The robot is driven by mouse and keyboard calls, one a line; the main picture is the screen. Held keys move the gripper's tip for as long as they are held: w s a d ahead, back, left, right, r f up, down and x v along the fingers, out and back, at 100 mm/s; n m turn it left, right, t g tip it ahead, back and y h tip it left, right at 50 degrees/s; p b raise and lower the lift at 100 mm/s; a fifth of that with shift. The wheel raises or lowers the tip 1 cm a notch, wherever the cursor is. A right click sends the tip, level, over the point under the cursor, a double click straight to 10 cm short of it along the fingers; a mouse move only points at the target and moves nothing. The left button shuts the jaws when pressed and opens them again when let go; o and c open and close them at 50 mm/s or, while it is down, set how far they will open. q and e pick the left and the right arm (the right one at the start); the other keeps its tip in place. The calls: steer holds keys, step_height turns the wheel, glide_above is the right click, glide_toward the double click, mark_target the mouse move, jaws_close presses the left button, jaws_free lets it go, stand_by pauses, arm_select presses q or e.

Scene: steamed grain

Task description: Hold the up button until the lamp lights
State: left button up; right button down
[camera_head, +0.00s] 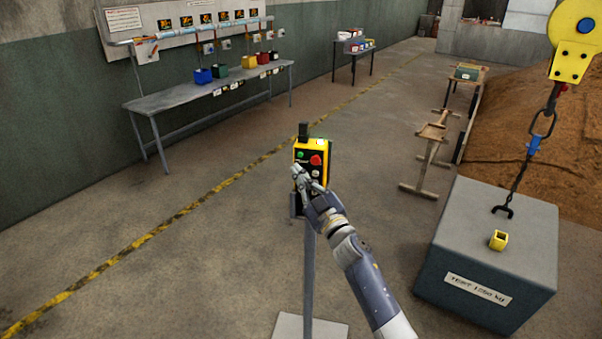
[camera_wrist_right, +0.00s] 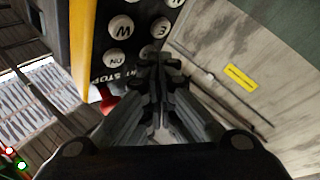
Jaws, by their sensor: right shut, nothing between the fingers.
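The yellow and black button box (camera_head: 325,150) stands on a grey post. In the right wrist view the closed fingertips (camera_wrist_right: 158,62) lie over the button face, just below a round white button marked E (camera_wrist_right: 160,28). They hide what is behind them; contact cannot be told. The neighbouring button's label (camera_wrist_right: 117,60) is unclear. My left gripper is out of view.
A grey test block (camera_head: 490,235) stands at the right, with a hook (camera_head: 503,212) on a chain above it and a yellow piece (camera_head: 498,240) on top. A long bench (camera_head: 180,97) with coloured bins lines the left wall. Floor left of the post is clear.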

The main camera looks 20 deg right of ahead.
steer(key=shift+s+a+p, duration=0.3)
steer(key=shift+s+a, duration=0.1)
steer(key=shift+s, duration=0.35)
steer(key=shift+s+a+p, duration=0.3)
steer(key=shift+s+a, duration=0.15)
steer(key=shift+s, duration=0.25)
steer(key=shift+s+a+p, duration=0.3)
steer(key=shift+s+a, duration=0.1)
steer(key=shift+s, duration=0.35)
steer(key=shift+s+a+p, duration=0.3)
steer(key=shift+s+a, duration=0.15)
steer(key=shift+s, duration=0.25)
